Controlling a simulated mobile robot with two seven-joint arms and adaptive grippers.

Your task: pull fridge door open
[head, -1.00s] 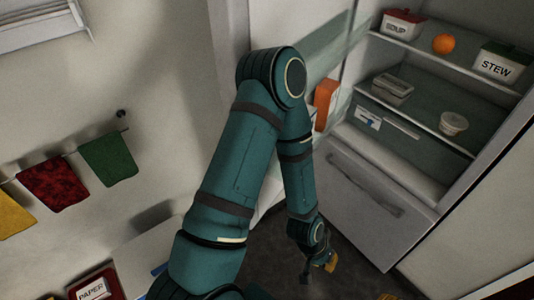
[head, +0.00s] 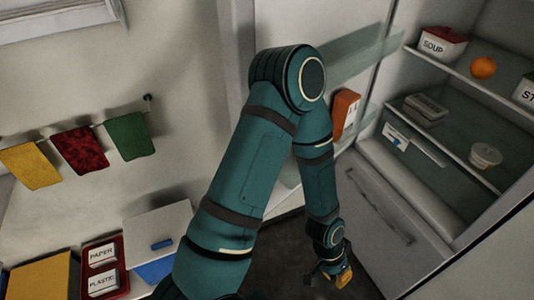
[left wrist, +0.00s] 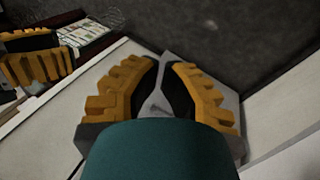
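The fridge stands open at the right of the head view, with its lit shelves (head: 455,150) and a lower drawer front (head: 375,210) showing. A pale door panel (head: 350,35) with a glass-like rack and an orange box (head: 344,112) is at its left. My left arm crosses in front of this panel. Another yellow gripper, apparently my right (left wrist: 35,55), shows at the left edge.
The fridge holds a soup box (head: 442,43), an orange (head: 483,67) and a small tub (head: 485,155). Coloured cloths (head: 80,150) hang on the left wall. Bins (head: 103,268) stand below them. A pale panel (head: 490,260) edges the lower right.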

